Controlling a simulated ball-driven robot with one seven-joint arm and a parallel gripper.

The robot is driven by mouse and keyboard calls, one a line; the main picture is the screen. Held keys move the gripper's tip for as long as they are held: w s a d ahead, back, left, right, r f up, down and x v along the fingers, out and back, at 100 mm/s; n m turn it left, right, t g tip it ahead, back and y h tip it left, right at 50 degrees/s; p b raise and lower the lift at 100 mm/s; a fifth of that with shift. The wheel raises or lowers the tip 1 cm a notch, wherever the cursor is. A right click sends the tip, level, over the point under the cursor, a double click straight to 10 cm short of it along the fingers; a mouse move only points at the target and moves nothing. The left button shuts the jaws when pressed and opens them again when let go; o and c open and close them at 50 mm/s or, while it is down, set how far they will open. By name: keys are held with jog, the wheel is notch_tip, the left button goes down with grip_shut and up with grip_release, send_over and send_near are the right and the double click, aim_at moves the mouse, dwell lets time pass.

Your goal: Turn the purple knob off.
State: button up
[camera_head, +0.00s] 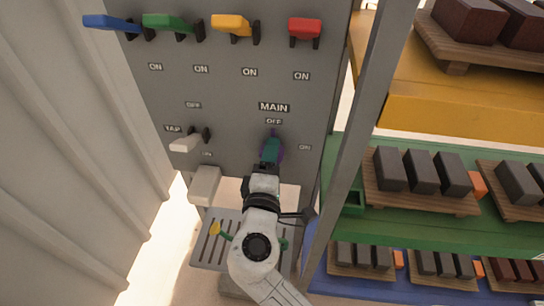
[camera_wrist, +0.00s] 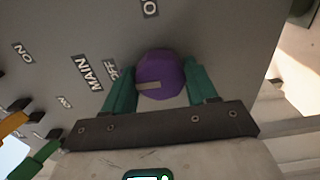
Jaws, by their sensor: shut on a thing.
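The purple knob (camera_head: 281,153) sits on the grey panel (camera_head: 235,100) below the MAIN and OFF labels, with an ON label to its right. In the head view, my gripper (camera_head: 271,148) covers most of it. In the wrist view, the knob (camera_wrist: 161,68) is between the teal fingers of my gripper (camera_wrist: 160,78), one on each side, shut on it. The knob's pale pointer mark faces left in the wrist view, roughly to the side of the OFF label (camera_wrist: 112,70).
Blue (camera_head: 108,22), green (camera_head: 168,21), yellow (camera_head: 232,25) and red (camera_head: 305,29) levers line the panel's top. A white TAP lever (camera_head: 186,144) is left of the knob. A shelf post (camera_head: 362,130) and shelves of dark blocks stand close on the right.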

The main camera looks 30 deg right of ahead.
jog(key=o, duration=1)
jog(key=shift+o, duration=0.2)
jog(key=b+v, duration=0.1)
jog(key=v, duration=1)
jog(key=shift+w, duration=0.1)
